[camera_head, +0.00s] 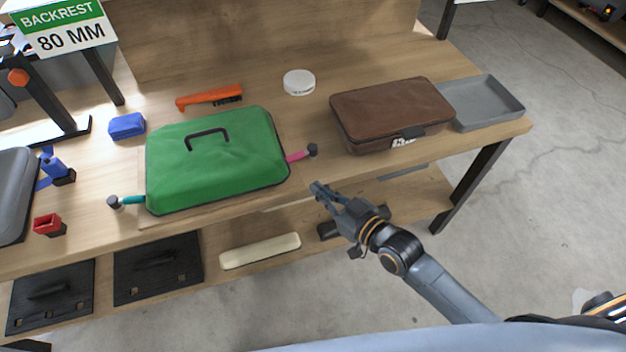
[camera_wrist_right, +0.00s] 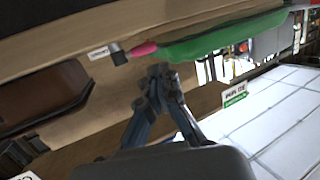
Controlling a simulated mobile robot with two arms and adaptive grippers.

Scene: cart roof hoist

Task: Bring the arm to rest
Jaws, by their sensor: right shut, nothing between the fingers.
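My right gripper (camera_head: 318,190) is shut and empty in front of the bench's front edge, below and to the right of the pink peg. In the right wrist view the right gripper (camera_wrist_right: 160,72) shows its fingers together with nothing between them. The green cover (camera_head: 215,165) with a black handle lies on the bench, and its edge also shows in the right wrist view (camera_wrist_right: 220,38). A pink peg (camera_head: 297,156) with a dark knob sticks out at its right side, and a teal peg (camera_head: 132,200) at its left. My left gripper is not in view.
A brown case (camera_head: 390,110) and a grey tray (camera_head: 488,104) stand at the right of the bench. An orange tool (camera_head: 210,96), a white disc (camera_head: 299,82) and a blue block (camera_head: 127,125) lie behind. Black panels (camera_head: 158,267) and a cream bar (camera_head: 260,251) lie on the lower shelf.

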